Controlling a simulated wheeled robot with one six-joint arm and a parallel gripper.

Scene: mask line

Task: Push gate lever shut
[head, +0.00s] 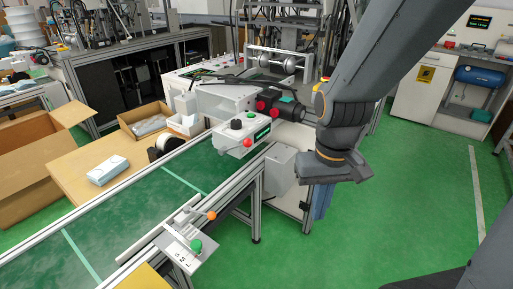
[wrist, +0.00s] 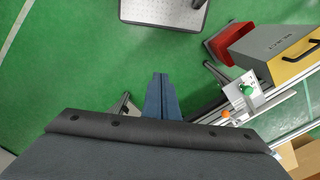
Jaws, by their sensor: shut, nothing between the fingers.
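The lever with an orange ball end (head: 211,215) sits on a small bracket plate (head: 178,250) at the near side of the green conveyor (head: 130,218). A green knob (head: 196,246) stands on the same plate. In the wrist view the orange ball (wrist: 225,114) and green knob (wrist: 246,90) show right of my gripper. My gripper (wrist: 160,78) is shut and empty, with its blue-grey fingers together over the floor. In the head view my gripper (head: 319,212) points down, well right of the lever and apart from it.
A grey machine with a red ball knob (head: 247,143) stands over the conveyor. In the wrist view a red bin (wrist: 227,42) and a grey box with a yellow front (wrist: 275,50) lie beyond the plate. A speckled platform (wrist: 165,12) is at the top. Green floor is clear at right.

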